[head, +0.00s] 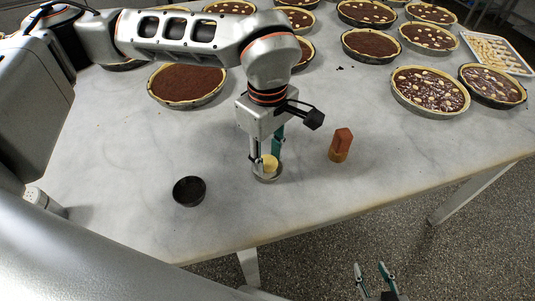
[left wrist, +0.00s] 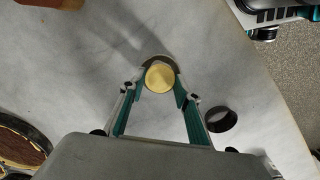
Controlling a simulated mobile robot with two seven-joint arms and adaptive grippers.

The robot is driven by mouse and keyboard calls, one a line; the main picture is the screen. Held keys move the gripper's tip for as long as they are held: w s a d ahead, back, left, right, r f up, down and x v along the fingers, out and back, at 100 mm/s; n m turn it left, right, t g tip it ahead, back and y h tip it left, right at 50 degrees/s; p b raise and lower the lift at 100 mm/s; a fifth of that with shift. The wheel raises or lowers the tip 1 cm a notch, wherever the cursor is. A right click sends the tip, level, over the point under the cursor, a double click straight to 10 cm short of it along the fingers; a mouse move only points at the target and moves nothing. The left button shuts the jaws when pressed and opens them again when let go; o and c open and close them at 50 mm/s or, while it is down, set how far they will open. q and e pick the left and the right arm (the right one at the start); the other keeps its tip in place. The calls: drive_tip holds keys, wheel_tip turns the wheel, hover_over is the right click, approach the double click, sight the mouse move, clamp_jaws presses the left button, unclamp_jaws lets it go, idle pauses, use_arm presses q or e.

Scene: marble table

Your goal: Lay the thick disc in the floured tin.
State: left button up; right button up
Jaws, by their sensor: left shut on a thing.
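The thick disc (head: 270,162) is pale yellow and sits between the fingertips of my left gripper (head: 264,163). In the left wrist view the disc (left wrist: 159,78) shows its round face, with the left gripper's fingers (left wrist: 160,85) shut on its sides. A small round tin (head: 267,176) with a greyish rim is right under the disc; its curved edge shows behind the disc in the left wrist view (left wrist: 158,59). I cannot tell whether the disc touches it, and its inside is hidden. A black round tin (head: 189,191) stands empty to the left. My right gripper (head: 374,272) is open and empty, below the table's front edge.
A reddish block on a tan base (head: 341,146) stands right of my left gripper. Several filled tarts (head: 430,91) cover the back of the marble table (head: 300,205), and a white tray (head: 497,53) lies at the far right. The front middle is mostly clear.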

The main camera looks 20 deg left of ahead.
sight(267, 162)
use_arm(q)
drive_tip(key=shift+f, duration=0.35)
drive_tip(key=shift+r, duration=0.15)
idle(0.6)
drive_tip(key=o, duration=0.8)
drive_tip(key=shift+o, duration=0.2)
drive_tip(key=shift+r, duration=0.15)
drive_tip(key=shift+r+p, duration=1.35)
drive_tip(key=shift+r, duration=1.5)
